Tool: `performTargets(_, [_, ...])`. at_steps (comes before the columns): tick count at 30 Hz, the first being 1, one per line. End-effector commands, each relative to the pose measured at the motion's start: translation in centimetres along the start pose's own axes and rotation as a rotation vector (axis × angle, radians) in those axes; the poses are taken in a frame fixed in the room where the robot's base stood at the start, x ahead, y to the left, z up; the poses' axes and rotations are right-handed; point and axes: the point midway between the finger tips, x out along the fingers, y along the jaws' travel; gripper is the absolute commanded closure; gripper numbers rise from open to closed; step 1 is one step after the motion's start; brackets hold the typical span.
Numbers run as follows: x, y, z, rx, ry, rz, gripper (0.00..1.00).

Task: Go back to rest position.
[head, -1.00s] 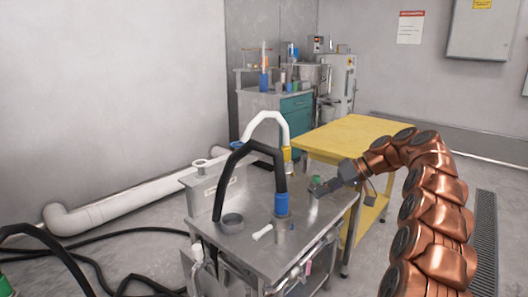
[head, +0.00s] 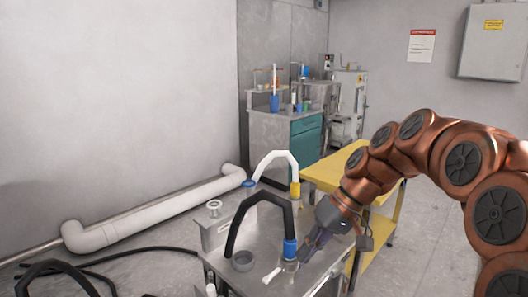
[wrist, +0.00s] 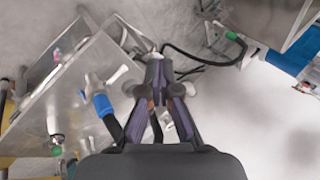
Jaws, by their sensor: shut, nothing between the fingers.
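My gripper (head: 312,246) is over the front right part of the steel table (head: 222,262) in the head view, close to the blue collar (head: 290,249) of the black hose. In the wrist view my gripper (wrist: 158,72) has its fingers together with nothing held between them. The blue collar (wrist: 102,104) and a white lever (wrist: 117,75) show left of the fingers, apart from them. The green knob seen earlier on the table is hidden behind my arm in the head view.
A yellow table (head: 332,170) stands behind the steel table. A black hose (head: 257,203) and a white hose (head: 276,158) arch above the steel top. A white pipe (head: 160,212) runs along the wall. Black cables lie on the floor.

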Motion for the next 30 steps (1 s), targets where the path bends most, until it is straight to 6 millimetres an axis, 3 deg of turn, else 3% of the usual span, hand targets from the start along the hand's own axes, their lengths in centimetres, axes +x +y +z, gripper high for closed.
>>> performTargets(3, [-1.2,-2.0,3.0,0.033,-0.032,0.055,1.0])
performTargets(12, [-2.5,-4.1,11.1,0.13,-0.102,0.211,1.0])
performTargets(24, [-4.8,-4.5,22.5,0.274,-0.154,0.434,1.0])
performTargets(30, [-5.8,-4.0,27.0,0.337,-0.161,0.523,1.0])
